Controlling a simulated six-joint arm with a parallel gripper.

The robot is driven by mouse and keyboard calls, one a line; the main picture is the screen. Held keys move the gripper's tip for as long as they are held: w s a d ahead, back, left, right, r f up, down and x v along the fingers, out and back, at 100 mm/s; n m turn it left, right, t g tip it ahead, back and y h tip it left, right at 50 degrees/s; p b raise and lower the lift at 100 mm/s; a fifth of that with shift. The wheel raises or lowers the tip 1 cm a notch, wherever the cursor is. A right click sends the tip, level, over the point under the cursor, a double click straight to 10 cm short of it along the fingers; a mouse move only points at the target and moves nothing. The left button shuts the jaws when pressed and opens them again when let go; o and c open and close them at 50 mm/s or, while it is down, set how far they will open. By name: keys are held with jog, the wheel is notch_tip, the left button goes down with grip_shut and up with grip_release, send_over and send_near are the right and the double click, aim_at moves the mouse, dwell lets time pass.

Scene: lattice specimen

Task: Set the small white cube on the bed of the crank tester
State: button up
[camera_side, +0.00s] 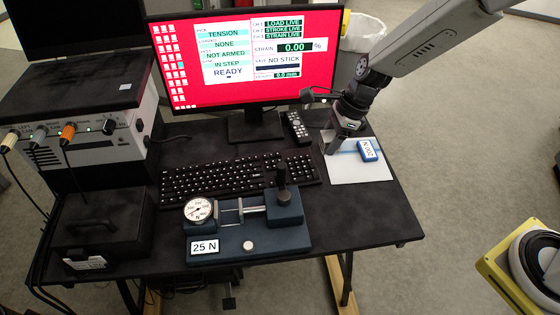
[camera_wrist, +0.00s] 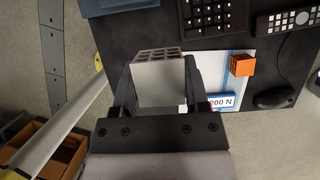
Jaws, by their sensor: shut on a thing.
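In the wrist view, my gripper (camera_wrist: 158,88) is shut on the small white cube (camera_wrist: 158,84), which has a lattice of square holes on its far face. In the side view, my gripper (camera_side: 335,147) hangs by the left part of the white mat (camera_side: 362,173); the cube cannot be made out there. How high the cube is held is hard to tell. The crank tester (camera_side: 248,240) stands at the front of the desk, left of my gripper. It has a dial gauge, metal rods, a black knob and a 25 N label. Its blue edge seems to show in the wrist view (camera_wrist: 122,5).
A blue 200 N block (camera_side: 368,150) lies on the mat. An orange cube (camera_wrist: 241,65) sits on it in the wrist view. The keyboard (camera_side: 235,178), remote (camera_side: 297,128) and monitor (camera_side: 250,58) are behind the tester.

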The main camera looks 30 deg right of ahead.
jog(key=w+a, duration=0.3)
jog(key=a, duration=0.9)
send_over(226, 218)
jog(key=d, duration=0.1)
jog(key=shift+s+f, duration=0.15)
jog(key=shift+f, duration=4.4)
jog(key=shift+f, duration=0.25)
jog(key=shift+f, duration=2.55)
jog(key=shift+f, duration=0.3)
jog(key=o, duration=1.3)
jog(key=shift+o, duration=0.2)
